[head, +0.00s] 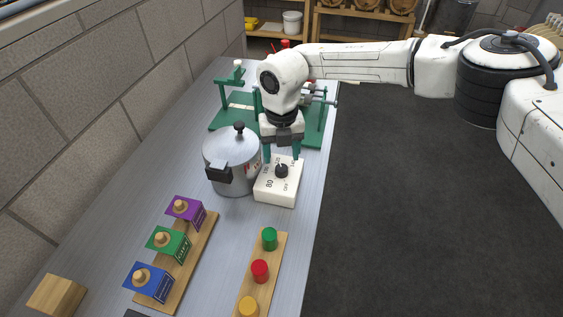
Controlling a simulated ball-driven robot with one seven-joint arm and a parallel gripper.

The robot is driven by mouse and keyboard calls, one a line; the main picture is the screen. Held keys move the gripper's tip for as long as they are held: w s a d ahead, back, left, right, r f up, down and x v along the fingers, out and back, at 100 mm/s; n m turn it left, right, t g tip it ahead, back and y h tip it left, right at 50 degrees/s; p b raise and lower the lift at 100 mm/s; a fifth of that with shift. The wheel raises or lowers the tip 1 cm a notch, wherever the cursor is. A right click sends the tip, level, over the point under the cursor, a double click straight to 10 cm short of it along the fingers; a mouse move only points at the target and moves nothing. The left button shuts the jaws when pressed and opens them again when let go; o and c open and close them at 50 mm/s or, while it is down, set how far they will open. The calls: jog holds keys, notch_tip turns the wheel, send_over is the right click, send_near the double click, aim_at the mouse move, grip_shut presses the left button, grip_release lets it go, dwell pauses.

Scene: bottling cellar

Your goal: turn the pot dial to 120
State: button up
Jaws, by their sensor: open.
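The pot dial is a black knob (281,171) on a white box (275,197) with printed markings, among them 80 and OFF. The exact setting of the knob is too small to read. A grey metal pot (231,177) with a lid, a black lid knob and a black side handle stands just left of the box. My gripper (281,154) points down just behind the knob, its green fingers apart and empty. I cannot tell whether a finger touches the box.
A green frame (231,110) stands on the bench (190,154) behind my gripper. In front are a wooden board (188,270) with purple, green and blue blocks, a board (262,288) with coloured knobs, and a wooden block (57,295). The bench's right edge is close to the box.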

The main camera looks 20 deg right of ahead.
aim_at(281, 167)
notch_tip(281, 167, up, 6)
jog(key=shift+r+b, duration=0.15)
jog(key=shift+b, duration=0.3)
